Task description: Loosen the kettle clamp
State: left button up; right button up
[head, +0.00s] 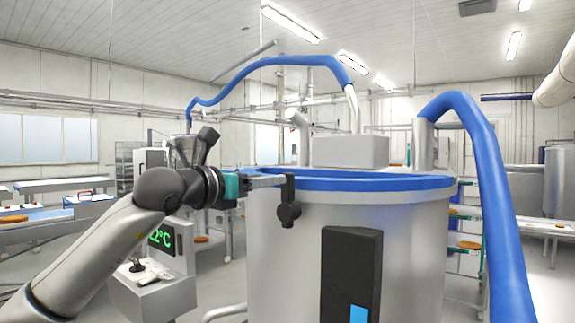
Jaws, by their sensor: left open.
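A large metal kettle (412,245) with a blue rim stands at the centre right. A small black clamp (290,190) with a round knob at its lower end hangs at the left front of the rim. My left gripper (272,181) comes in from the left, with its grey fingers reaching the clamp's upper part. It is open; I cannot tell whether the fingers touch the clamp. My right gripper is not in view.
A black control panel (350,275) is on the kettle's front. A thick blue hose (490,190) curves down at the right, and another (260,66) arches above. A temperature display (162,238) stands behind my left arm. Tables (60,184) stand at the far left.

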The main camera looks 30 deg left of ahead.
aim_at(288, 177)
pick_arm(q)
jog(key=w+p, duration=0.1)
jog(key=w, duration=0.1)
jog(key=w+p, duration=0.1)
jog(key=w, duration=0.1)
jog(key=w+p, duration=0.1)
jog(key=w, duration=0.2)
jog(key=shift+d, duration=0.3)
jog(key=shift+w, duration=0.6)
grip_shut()
dwell(0.6)
